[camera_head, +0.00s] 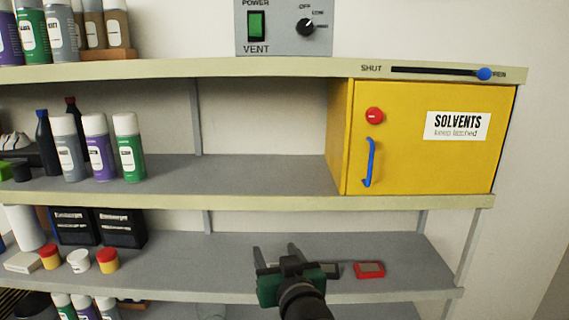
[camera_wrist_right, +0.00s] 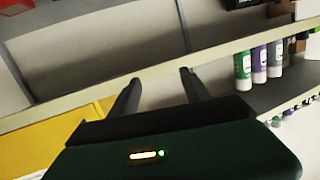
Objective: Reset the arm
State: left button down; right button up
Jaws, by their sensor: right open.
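My right gripper (camera_head: 274,249) is in the lower middle of the head view, in front of the lower shelf (camera_head: 200,258). Its two fingers point away from me and stand apart, with nothing visible between them. The fingers also show in the right wrist view (camera_wrist_right: 160,77), spread and empty against a tilted view of the shelving. My right arm comes in from the bottom edge. My left gripper and arm are not in view.
A yellow solvents cabinet (camera_head: 400,150) with a blue handle (camera_head: 369,162) stands shut on the middle shelf (camera_head: 250,172). Small items, including a red one (camera_head: 369,270), lie beside the gripper. Spray cans (camera_head: 98,148) stand at left. The middle shelf's centre is clear.

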jog(key=s+d+f+g+h+b, duration=0.15)
jog(key=d+f, duration=0.25)
jog(key=f, duration=0.4)
jog(key=s+d+f+g, duration=0.1)
jog(key=d+f+g, duration=0.2)
jog(key=f, duration=0.4)
pick_arm(q)
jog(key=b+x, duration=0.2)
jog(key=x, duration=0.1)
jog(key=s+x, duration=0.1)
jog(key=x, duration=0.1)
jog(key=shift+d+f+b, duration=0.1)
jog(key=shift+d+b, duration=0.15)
jog(key=shift+b, duration=0.15)
pick_arm(e)
jog(key=s+d+f+m+g+h, duration=0.1)
jog(key=s+d+f+g, duration=0.3)
jog(key=s+d+f, duration=0.3)
jog(key=s+d+f+m+g+h, duration=0.1)
jog(key=s+d+f+g, duration=0.3)
jog(key=s+d+f, duration=0.4)
jog(key=s+f+h, duration=0.1)
jog(key=s+f, duration=0.4)
jog(key=f, duration=0.2)
jog(key=shift+s+f, duration=0.2)
jog(key=shift+f, duration=0.15)
jog(key=shift+d+g, duration=0.1)
jog(key=shift+g, duration=0.15)
